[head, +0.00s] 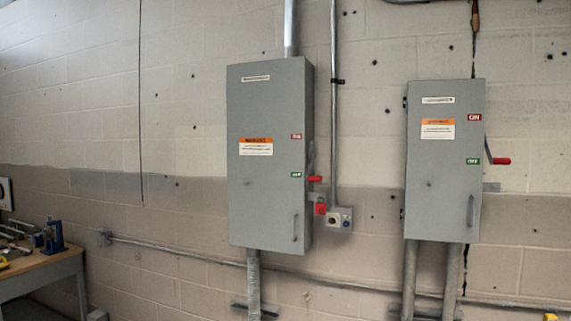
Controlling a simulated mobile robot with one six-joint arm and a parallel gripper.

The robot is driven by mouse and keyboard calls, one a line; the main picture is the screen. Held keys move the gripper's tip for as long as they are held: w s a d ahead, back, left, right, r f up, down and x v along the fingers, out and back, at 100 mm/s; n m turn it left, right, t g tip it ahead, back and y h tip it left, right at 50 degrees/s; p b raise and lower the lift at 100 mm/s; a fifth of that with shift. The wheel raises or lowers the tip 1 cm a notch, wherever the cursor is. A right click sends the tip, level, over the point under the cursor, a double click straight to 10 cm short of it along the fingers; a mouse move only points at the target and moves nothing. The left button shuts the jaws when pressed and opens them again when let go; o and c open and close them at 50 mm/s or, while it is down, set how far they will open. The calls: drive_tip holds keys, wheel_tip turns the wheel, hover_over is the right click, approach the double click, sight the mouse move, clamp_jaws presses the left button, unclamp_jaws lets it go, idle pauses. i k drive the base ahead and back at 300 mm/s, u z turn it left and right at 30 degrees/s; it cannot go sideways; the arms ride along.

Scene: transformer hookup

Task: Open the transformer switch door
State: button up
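Two grey switch boxes hang on the block wall in the head view; I cannot tell which one is the transformer switch. The middle box (266,190) has a shut door with an orange warning label, a handle (295,228) at its lower right and a red lever (315,179) on its right side. The right box (440,200) also has a shut door, with a handle (470,211) at its lower right and a red-tipped lever (501,161) sticking out to the right. My gripper is not in view.
A workbench (45,270) with tools and a blue vise (53,236) stands at the lower left. A small outlet box (339,220) sits right of the middle box. Conduits run above and below the boxes, and one pipe (190,252) runs low along the wall.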

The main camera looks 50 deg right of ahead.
sight(266, 99)
drive_tip(key=z, duration=4.95)
drive_tip(key=i, duration=0.1)
drive_tip(key=u, duration=3.55)
drive_tip(key=k, duration=0.9)
drive_tip(key=u, duration=0.15)
drive_tip(key=i, duration=0.8)
